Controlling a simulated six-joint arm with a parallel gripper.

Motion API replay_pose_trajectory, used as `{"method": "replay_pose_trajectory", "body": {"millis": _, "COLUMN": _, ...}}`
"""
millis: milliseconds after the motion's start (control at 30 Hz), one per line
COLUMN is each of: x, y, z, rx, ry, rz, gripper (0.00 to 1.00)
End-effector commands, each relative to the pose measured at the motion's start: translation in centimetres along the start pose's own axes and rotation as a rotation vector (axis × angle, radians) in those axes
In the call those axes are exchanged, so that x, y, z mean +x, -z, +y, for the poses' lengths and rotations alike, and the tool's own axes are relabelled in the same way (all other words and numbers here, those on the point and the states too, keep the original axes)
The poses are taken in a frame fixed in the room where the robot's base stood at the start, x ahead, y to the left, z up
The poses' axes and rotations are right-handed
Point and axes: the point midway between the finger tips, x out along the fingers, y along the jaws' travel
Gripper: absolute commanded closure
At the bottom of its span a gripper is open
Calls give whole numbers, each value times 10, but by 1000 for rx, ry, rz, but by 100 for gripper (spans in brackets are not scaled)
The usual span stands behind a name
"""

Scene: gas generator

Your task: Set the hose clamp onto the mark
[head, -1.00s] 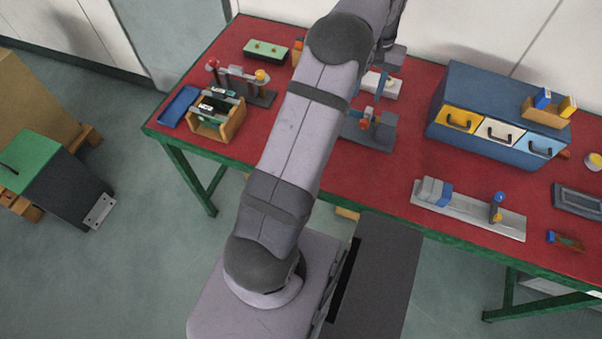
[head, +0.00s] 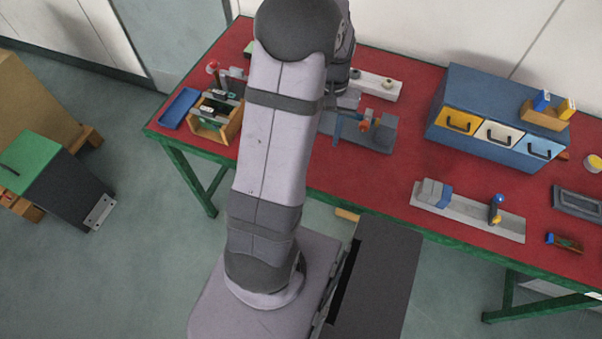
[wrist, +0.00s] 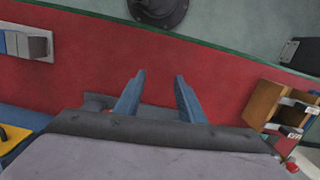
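My gripper (wrist: 156,92) shows in the wrist view as two blue fingers standing well apart, with only red tabletop and part of a grey base seen between them. In the head view my gripper (head: 340,128) is mostly hidden by my arm, over the left end of a grey fixture (head: 378,140) that carries small orange and blue parts. I cannot make out a hose clamp for sure in either view. I cannot tell where the mark is. In the wrist view the grey base (wrist: 98,101) is partly covered by my gripper body.
The red table (head: 360,185) is clear at its front middle. A blue drawer cabinet (head: 470,92) stands to the right, a long grey rail (head: 475,222) before it. A wooden box (head: 228,128) and blue tray (head: 179,108) are at left. A white block (head: 378,86) lies behind.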

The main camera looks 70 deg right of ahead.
Motion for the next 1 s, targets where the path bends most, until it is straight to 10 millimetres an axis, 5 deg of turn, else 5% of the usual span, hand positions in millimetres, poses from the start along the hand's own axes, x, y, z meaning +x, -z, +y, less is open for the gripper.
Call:
{"method": "replay_pose_trajectory", "body": {"millis": 600, "x": 28, "y": -99, "z": -24, "rx": -46, "ry": -9, "rz": -57, "gripper": 64}}
{"method": "replay_pose_trajectory", "body": {"millis": 1000, "x": 34, "y": -124, "z": -27, "rx": -55, "ry": -12, "rz": -70, "gripper": 64}}
